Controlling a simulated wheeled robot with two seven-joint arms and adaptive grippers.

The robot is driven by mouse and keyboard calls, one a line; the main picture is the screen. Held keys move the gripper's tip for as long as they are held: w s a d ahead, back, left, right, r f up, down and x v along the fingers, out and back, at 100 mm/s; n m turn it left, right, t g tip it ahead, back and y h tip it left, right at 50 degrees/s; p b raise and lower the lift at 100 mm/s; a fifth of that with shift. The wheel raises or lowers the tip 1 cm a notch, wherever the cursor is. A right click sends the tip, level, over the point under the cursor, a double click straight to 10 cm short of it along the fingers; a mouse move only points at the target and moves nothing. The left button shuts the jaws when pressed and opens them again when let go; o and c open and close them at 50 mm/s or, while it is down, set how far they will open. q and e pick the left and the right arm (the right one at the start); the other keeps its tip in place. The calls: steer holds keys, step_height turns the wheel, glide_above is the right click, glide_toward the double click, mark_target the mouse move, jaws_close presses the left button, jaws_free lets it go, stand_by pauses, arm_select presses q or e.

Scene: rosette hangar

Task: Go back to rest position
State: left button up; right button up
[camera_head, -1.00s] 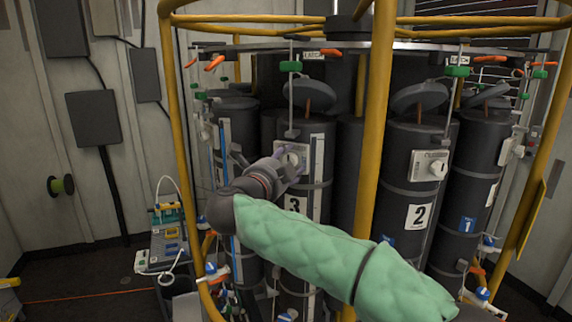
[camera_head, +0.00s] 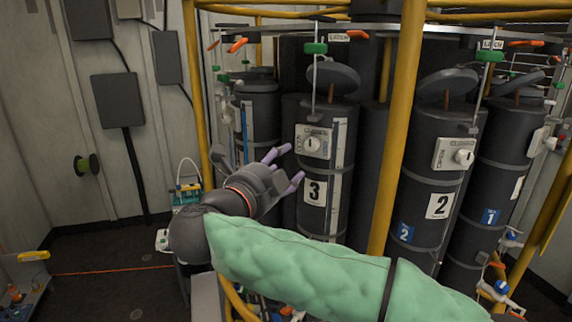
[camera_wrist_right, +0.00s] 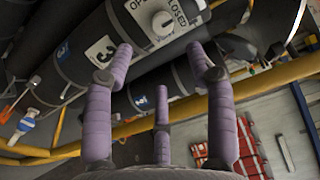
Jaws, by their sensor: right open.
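My right gripper (camera_head: 290,168) is open and empty. Its purple fingers are spread in front of the dark cylinder marked 3 (camera_head: 315,215), to the left of and below its white knob panel (camera_head: 313,145). A gap seems to lie between fingers and panel. In the right wrist view, the three fingers of the gripper (camera_wrist_right: 160,75) stand apart with nothing between them. The cylinder (camera_wrist_right: 85,45) and its panel (camera_wrist_right: 158,20) lie beyond the fingertips. My right arm, in a green quilted sleeve, crosses the lower head view. My left gripper does not show.
A yellow frame post (camera_head: 398,130) stands in front of the cylinders. The cylinder marked 2 (camera_head: 430,185) is to the right. A teal-and-white device (camera_head: 185,195) stands behind my wrist at the left. Open floor (camera_head: 100,255) lies farther left.

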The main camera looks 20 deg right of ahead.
steer(key=shift+w, duration=0.1)
steer(key=w+a+f+n+t+y+b, duration=0.1)
steer(key=w+a+f+n+t+y, duration=0.1)
steer(key=w+f+n, duration=0.7)
steer(key=w+a+f+n+t+y+b, duration=0.2)
steer(key=w+f+y, duration=0.15)
steer(key=f, duration=0.85)
step_height(320, 180, down, 27)
steer(key=a+n+g+y+b, duration=0.2)
steer(key=n+y, duration=0.4)
steer(key=n, duration=0.2)
steer(key=s+f+n+g+y, duration=0.1)
steer(key=s+f+g, duration=0.15)
steer(key=f, duration=0.55)
steer(key=s+f+n+g+y, duration=0.1)
steer(key=s+f+n+g, duration=0.1)
steer(key=s+f, duration=0.35)
steer(key=s+a+f+n+g+y+b, duration=0.1)
steer(key=s+f+g, duration=0.3)
steer(key=s+f, duration=0.6)
steer(key=s+a+f+n+g+y+b, duration=0.2)
steer(key=s+f+g, duration=0.3)
steer(key=s+f, duration=0.6)
steer(key=s+y, duration=0.1)
steer(key=s, duration=0.5)
steer(key=shift+a+f, duration=0.2)
steer(key=shift+f, duration=0.05)
